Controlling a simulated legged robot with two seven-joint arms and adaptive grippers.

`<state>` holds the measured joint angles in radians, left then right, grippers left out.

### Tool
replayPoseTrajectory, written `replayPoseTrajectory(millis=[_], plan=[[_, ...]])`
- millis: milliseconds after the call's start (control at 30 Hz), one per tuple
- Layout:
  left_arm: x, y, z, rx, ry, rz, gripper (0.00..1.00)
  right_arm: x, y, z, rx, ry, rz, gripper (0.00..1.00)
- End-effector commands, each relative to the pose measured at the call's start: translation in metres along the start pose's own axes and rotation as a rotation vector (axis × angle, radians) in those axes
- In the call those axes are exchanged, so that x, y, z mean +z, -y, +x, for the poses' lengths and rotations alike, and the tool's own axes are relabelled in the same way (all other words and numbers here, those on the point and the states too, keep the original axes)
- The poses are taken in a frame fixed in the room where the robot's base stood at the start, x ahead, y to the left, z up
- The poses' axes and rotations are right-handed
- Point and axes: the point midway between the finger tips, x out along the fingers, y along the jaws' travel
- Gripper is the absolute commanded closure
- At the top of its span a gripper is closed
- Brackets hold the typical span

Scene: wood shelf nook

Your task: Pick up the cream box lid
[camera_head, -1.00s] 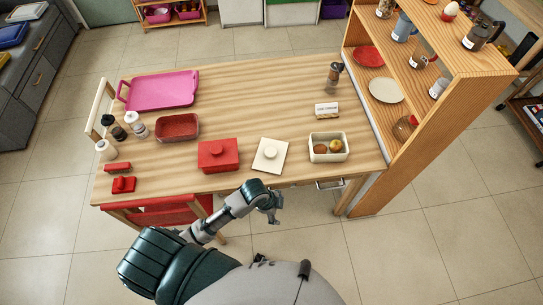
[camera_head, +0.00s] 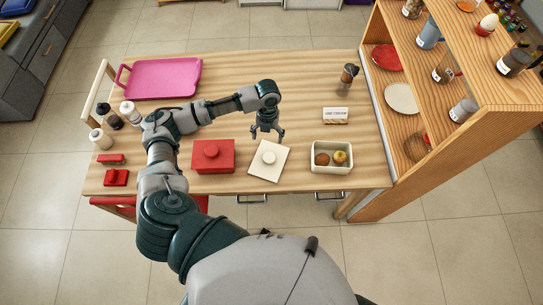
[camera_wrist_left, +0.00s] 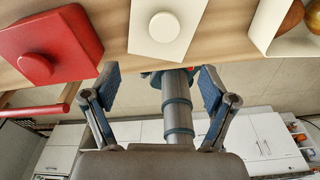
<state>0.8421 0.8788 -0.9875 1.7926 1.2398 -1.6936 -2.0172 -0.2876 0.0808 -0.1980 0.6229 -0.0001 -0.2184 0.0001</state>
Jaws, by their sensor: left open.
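The cream box lid (camera_head: 264,172), a flat square with a round knob (camera_head: 269,157), lies on the wooden table between a red lidded box and the open cream box (camera_head: 318,168). It also shows at the top of the left wrist view (camera_wrist_left: 188,45). My left gripper (camera_head: 267,134) is open and empty, pointing down just behind the lid's knob in the head view. Its two fingers (camera_wrist_left: 160,88) are spread apart in the left wrist view, with the lid beyond them. The cream box holds brown and yellowish round items. My right gripper is not in view.
The red lidded box (camera_head: 214,163) sits close to the lid's left. A pink tray (camera_head: 163,78) lies at the back left. A wood shelf (camera_head: 455,120) borders the right.

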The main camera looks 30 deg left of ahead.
Motion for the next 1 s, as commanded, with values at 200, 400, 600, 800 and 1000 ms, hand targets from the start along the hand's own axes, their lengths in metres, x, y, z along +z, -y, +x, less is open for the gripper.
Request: replayPoseTrajectory(millis=[200,400,600,800,1000], plan=[[0.004,0.003,0.055,0.002,-0.007,-0.002,0.16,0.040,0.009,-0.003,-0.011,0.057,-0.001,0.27],[0.003,0.003,0.085,0.002,-0.003,-0.003,0.16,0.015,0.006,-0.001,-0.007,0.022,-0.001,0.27],[0.002,0.005,0.100,0.001,-0.004,-0.002,0.16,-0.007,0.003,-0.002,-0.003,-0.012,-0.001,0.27],[0.003,0.008,0.132,0.001,-0.004,-0.003,0.16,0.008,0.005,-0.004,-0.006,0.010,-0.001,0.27],[0.003,0.008,0.142,0.001,-0.002,-0.002,0.16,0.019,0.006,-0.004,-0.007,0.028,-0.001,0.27]])
